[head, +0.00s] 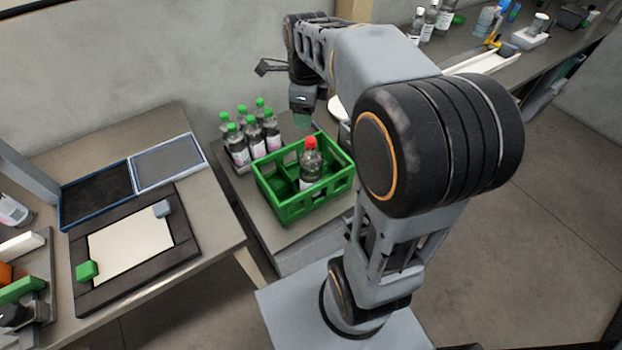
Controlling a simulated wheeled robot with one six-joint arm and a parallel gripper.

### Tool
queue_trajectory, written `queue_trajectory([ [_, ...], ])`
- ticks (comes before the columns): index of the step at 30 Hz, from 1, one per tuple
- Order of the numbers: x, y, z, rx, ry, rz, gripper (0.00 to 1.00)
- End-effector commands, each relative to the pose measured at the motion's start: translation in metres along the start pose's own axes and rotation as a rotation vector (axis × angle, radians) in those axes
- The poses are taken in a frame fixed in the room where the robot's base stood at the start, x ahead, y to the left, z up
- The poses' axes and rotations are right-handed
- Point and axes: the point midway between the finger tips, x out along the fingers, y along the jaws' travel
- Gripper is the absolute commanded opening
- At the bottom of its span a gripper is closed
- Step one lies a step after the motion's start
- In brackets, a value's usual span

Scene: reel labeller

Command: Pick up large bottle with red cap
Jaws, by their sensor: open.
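The large bottle with the red cap (311,166) stands upright in a compartment of the green crate (297,210). Its lower part is partly hidden by the crate's wall. My gripper (301,119) hangs from the end of my arm, above and behind the crate, up and slightly left of the red cap in the picture. It is open and apart from the bottle, with nothing seen in it. Its fingertips are small and dark here.
Several green-capped bottles (252,138) stand close behind and left of the crate. A left table holds a frame with a white sheet (131,247) and two shallow trays (166,162). A back-right counter holds more bottles (430,20). The crate's other visible compartments look empty.

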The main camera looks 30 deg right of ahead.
Motion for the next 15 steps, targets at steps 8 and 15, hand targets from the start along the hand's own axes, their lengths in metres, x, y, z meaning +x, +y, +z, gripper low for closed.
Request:
queue_trajectory([
  [8,0.023,-0.034,-0.003,0.504,0.046,0.053,0.65],
  [15,0.049,-0.039,-0.006,0.631,0.062,0.065,0.65],
])
